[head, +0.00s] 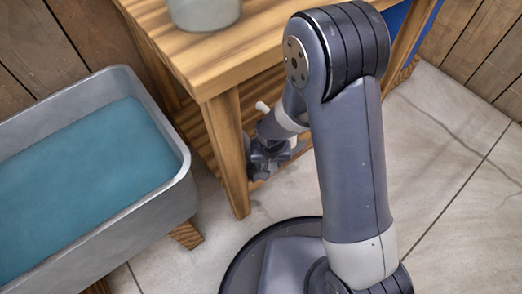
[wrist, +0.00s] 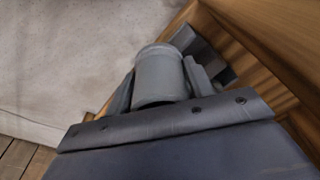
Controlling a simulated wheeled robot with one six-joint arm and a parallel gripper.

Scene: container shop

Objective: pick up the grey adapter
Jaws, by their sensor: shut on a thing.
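The grey adapter (wrist: 160,76) is a short grey cylinder with a rim, seen in the wrist view. My gripper (wrist: 163,82) is shut on it, with a finger on each side. In the head view my gripper (head: 264,160) is low beside the wooden table's lower shelf, partly behind the table's front leg and my arm. I cannot make out the adapter clearly in the head view. The wrist view does not show clearly whether the adapter touches the wood beneath it.
A wooden table (head: 225,62) with a lower shelf stands in front of me, and a grey pot (head: 204,12) is on its top. A grey trough (head: 165,225) of blue water stands at left. Tiled floor (head: 440,150) is clear at right.

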